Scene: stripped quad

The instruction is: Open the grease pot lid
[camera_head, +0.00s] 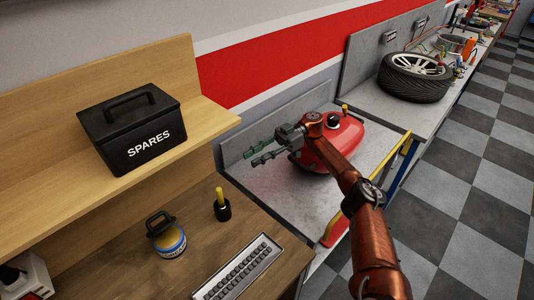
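The grease pot (171,245) is a small round tub with a blue and white label, on the wooden bench at the lower middle. A yellowish surface shows at its top. A black loop-shaped part, which looks like the lid (157,218), stands tilted up at its back left; I cannot tell exactly how far it is open. My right gripper (252,158) is open and empty, its two fingers apart and pointing left. It is above the grey worktop, up and to the right of the pot, well apart from it. My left gripper is not in view.
A black cup with a yellow handle (222,208) stands right of the pot, and a keyboard (239,272) lies in front. A black SPARES box (133,130) sits on the wooden shelf (50,213). A red tank (340,139) is beside my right arm. A wheel (415,78) lies farther back.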

